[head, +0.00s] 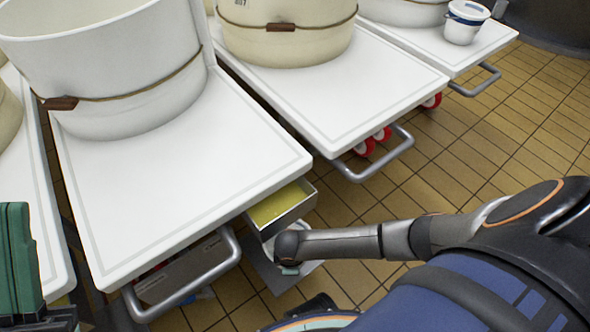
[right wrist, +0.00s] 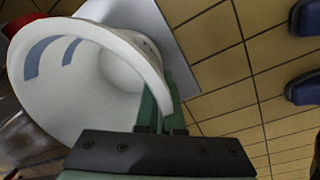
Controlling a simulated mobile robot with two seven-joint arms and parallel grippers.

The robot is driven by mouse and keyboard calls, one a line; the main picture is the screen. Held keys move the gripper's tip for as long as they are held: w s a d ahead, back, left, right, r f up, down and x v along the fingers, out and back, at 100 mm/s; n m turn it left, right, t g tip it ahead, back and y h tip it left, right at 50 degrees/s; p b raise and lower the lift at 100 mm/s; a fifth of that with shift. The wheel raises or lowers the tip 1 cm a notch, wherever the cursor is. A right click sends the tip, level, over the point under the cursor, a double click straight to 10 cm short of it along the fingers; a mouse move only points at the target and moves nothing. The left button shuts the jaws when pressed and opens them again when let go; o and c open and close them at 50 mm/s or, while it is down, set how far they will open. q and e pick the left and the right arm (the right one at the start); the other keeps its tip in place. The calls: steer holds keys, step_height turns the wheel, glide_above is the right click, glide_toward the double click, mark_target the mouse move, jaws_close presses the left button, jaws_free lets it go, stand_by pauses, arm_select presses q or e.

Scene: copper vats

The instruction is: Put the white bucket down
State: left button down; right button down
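The white bucket (right wrist: 105,105) with blue marks fills the left of the right wrist view, tilted in the picture, with its mouth towards the camera. My right gripper (right wrist: 162,108) has its green fingers on either side of the bucket's rim and holds it. In the head view my right arm reaches in from the right, low beside the carts; its fingers and most of the bucket are hidden there. My left gripper (head: 20,262) is partly seen at the left edge, apart from the bucket; its opening does not show.
White carts (head: 265,145) with metal handles carry large vats (head: 120,95). Another small white bucket (head: 463,27) with blue marks stands on the far right cart. An open metal box (head: 280,207) with a yellow inside is beside the near cart. Tiled floor (head: 510,130) is clear at right.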

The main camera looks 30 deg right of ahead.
steer(key=shift+f, duration=0.25)
arm_select(q)
steer(key=shift+d+f, duration=0.15)
steer(key=shift+f, duration=0.1)
arm_select(e)
steer(key=shift+r, duration=0.1)
steer(key=c, duration=1.5)
jaws_free()
steer(key=shift+f, duration=0.2)
steer(key=o, duration=0.5)
steer(key=shift+c, duration=0.2)
arm_select(q)
steer(key=shift+r, duration=0.1)
arm_select(e)
steer(key=shift+r, duration=0.1)
